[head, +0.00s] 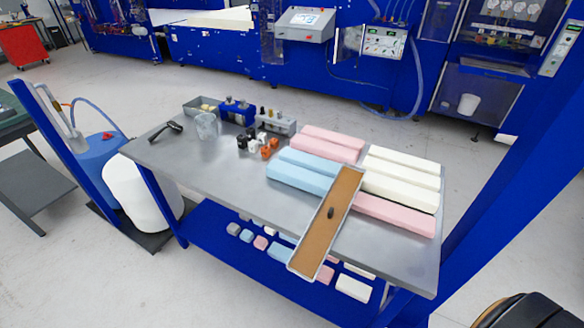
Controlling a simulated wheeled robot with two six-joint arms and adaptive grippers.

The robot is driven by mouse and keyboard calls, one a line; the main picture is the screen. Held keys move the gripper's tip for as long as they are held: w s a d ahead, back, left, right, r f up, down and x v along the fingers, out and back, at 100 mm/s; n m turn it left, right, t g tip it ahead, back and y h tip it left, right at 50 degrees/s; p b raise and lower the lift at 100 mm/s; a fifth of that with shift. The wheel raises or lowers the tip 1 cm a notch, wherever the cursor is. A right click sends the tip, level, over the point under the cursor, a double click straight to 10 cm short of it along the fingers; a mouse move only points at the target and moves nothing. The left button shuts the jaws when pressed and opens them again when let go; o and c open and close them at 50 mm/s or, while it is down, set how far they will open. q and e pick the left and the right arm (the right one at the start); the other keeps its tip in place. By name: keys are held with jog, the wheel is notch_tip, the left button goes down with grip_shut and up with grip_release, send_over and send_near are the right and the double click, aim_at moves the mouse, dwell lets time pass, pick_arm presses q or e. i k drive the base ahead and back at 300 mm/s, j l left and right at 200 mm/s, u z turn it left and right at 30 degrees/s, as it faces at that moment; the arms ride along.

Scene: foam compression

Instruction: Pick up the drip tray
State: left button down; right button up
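The drip tray (315,238) is a long, narrow, shallow tray with a pale rim and a brown inside. A small dark object sits in its middle. It lies slantwise at the front of the grey metal table (225,178), between light blue and pink foam blocks. Its near end sticks out past the table's front edge, over the lower shelf. Its far end reaches in among the foam blocks; I cannot tell whether it rests on them. Neither of my grippers is in view.
Light blue (303,172), pink (393,213) and cream foam blocks (402,168) cover the table's right half. A clear beaker (207,126), a metal bin (200,107) and small fittings stand at the back left. The front left tabletop is clear. Blue posts rise at both sides.

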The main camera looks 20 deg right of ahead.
aim_at(308, 258)
jog(key=i+j, duration=1.1)
jog(key=z, duration=1.75)
